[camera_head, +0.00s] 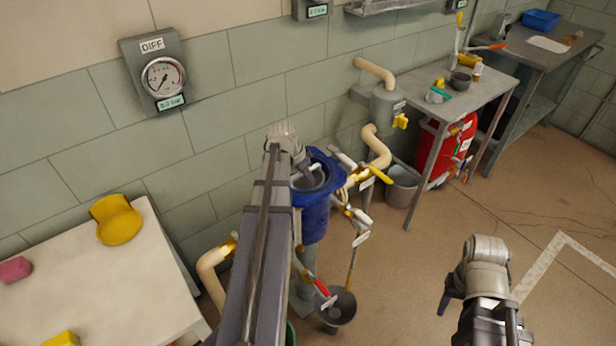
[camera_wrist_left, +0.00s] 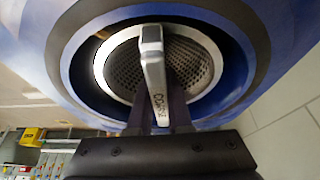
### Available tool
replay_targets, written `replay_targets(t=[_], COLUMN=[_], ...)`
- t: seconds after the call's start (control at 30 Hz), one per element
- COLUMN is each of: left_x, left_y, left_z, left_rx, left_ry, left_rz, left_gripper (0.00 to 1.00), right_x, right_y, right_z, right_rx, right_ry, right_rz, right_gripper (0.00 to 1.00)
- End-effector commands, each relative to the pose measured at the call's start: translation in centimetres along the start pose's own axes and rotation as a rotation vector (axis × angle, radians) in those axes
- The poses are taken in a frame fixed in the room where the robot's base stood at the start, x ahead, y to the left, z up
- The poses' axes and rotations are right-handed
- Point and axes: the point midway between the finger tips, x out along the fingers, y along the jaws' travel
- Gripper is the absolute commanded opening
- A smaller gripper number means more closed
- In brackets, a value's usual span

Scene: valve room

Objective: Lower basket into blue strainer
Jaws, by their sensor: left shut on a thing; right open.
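The blue strainer (camera_head: 315,222) stands beside the wall in the head view, its top open. In the left wrist view its blue rim (camera_wrist_left: 62,55) surrounds the perforated metal basket (camera_wrist_left: 125,70). The basket's pale rim lies within the dark opening; how deep it sits, I cannot tell. My left gripper (camera_wrist_left: 165,112) is shut on the basket's grey handle (camera_wrist_left: 152,62); in the head view it is over the strainer mouth and partly hidden by my wrist. My right gripper (camera_head: 447,302) is open and empty, low at the right, away from the strainer.
Tan pipes (camera_head: 378,150) and yellow-handled valves flank the strainer. A grey bucket (camera_head: 402,186) and a dark funnel (camera_head: 338,310) stand nearby. A white table (camera_head: 110,290) is at left, a tool table (camera_head: 450,95) at back right. The floor at right is clear.

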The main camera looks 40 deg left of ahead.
Motion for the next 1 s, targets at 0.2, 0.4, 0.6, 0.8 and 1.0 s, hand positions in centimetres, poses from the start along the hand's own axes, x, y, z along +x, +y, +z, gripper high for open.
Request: replay_targets(t=[0.2,0.4,0.6,0.8,1.0], left_x=[0.15,0.5,0.66,0.63,0.63], left_y=[0.0,0.0,0.0,0.0,0.0], left_z=[0.05,0.19,0.25,0.24,0.24], left_rx=[0.0,0.0,0.0,0.0,0.0], left_ry=[0.001,0.001,0.001,0.001,0.001], left_rz=[0.0,0.0,0.0,0.0,0.0], left_gripper=[0.0,0.0,0.0,0.0,0.0], right_x=[0.16,0.54,0.71,0.68,0.68], right_y=[-0.01,-0.05,-0.07,-0.06,-0.06], right_z=[-0.01,-0.03,-0.04,-0.04,-0.04], right_rx=[0.0,0.0,0.0,0.0,0.0], right_ry=[0.0,0.0,0.0,0.0,0.0], right_rz=[0.0,0.0,0.0,0.0,0.0], right_gripper=[0.5,0.5,0.5,0.5,0.5])
